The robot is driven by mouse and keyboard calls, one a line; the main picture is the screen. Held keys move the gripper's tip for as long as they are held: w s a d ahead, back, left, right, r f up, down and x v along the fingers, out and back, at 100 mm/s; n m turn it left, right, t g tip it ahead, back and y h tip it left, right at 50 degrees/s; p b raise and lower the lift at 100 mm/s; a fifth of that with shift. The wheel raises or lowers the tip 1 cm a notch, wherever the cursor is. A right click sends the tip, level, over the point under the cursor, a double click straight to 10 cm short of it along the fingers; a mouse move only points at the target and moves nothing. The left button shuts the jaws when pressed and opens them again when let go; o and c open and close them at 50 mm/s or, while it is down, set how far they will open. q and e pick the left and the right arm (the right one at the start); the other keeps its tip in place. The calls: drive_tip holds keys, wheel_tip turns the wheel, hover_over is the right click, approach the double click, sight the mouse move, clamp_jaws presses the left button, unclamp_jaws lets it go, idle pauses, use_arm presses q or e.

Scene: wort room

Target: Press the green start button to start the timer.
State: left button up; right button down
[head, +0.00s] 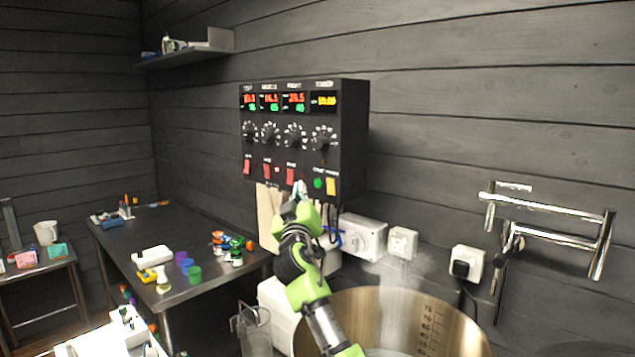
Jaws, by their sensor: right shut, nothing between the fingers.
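The black control panel (355,135) hangs on the dark plank wall. Its green start button (318,183) is at the lower right of the face, just left of a yellow button (331,186). The timer display (323,101) at the top right shows yellow digits, too small to read surely. My right gripper (300,188) is shut and empty, pointing up at the panel's lower edge. Its tips appear just left of the green button, near a red switch (290,175); whether they touch the panel I cannot tell. My left gripper is not in view.
A large steel kettle (455,325) with steam stands below the panel, by my right arm. Wall sockets (403,243) and a chrome pipe (545,208) are to the right. A dark table (150,235) with small coloured containers is at left. A shelf (215,45) hangs above.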

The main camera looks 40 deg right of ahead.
sight(318, 183)
drive_tip(key=d, duration=0.3)
drive_tip(key=shift+w+d+b, duration=0.15)
drive_tip(key=shift+b, duration=0.2)
idle(1.0)
drive_tip(key=shift+d, duration=0.45)
drive_tip(key=shift+d+b, duration=0.3)
drive_tip(key=shift+d, duration=0.05)
idle(0.7)
drive_tip(key=shift+a, duration=0.8)
